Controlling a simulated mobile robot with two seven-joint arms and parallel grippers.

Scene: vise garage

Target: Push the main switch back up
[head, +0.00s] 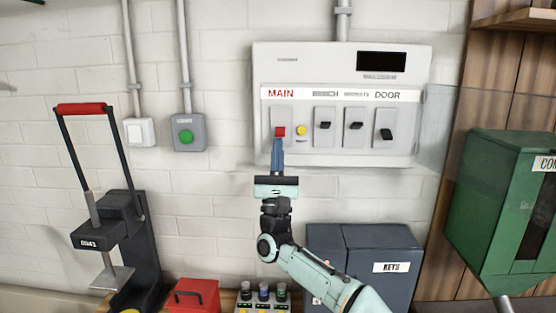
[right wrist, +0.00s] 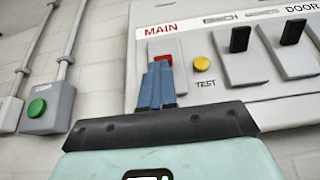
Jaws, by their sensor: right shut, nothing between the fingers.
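The main switch (head: 280,132) is a red lever under the word MAIN at the left of the white panel (head: 345,157). It also shows in the right wrist view (right wrist: 160,60), just above my fingertips. My right gripper (head: 278,143) is shut and empty, with its blue fingers pointing up right below the red lever. The fingertips overlap the lower edge of the lever in the right wrist view; I cannot tell whether they touch it. The fingers hide the lower part of the main switch plate. My left gripper is not in view.
A yellow TEST button (head: 301,130) sits just right of the main switch, then several black switches (head: 324,126). A grey box with a green button (head: 187,136) is on the wall at left. A clear cover (head: 434,125) stands open at the panel's right. Below are grey key cabinets (head: 382,245).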

